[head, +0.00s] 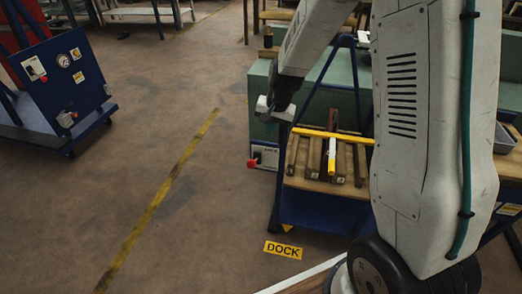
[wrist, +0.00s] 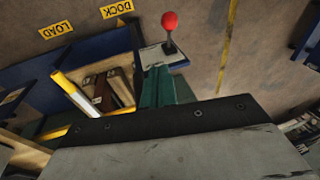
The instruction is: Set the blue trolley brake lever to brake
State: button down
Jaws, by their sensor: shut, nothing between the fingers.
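The plate's lettering is too small to read. My gripper (head: 272,108) is shut and empty, above and apart from this lever. In the wrist view its body fills the bottom. Another blue trolley (head: 75,72) stands at the left with a gauge and red-tipped controls (head: 74,115). I cannot tell which lever is its brake.
A yellow bar and wooden pieces (head: 334,160) lie on the loaded trolley. A yellow DOCK sign (head: 283,250) is on the floor before it. A yellow floor line (head: 160,196) crosses open floor between the trolleys. A LOAD label (wrist: 55,30) shows in the wrist view.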

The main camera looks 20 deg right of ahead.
send_over(255, 161)
jog(key=s+d, duration=0.1)
jog(key=d, duration=0.2)
jog(key=s+d+f+x, duration=0.1)
jog(key=s+x, duration=0.1)
jog(key=x, duration=0.8)
jog(key=a+f, duration=0.1)
jog(key=a, duration=0.1)
jog(key=shift+s+a+f, duration=0.1)
jog(key=shift+a+f, duration=0.2)
jog(key=shift+f, duration=0.1)
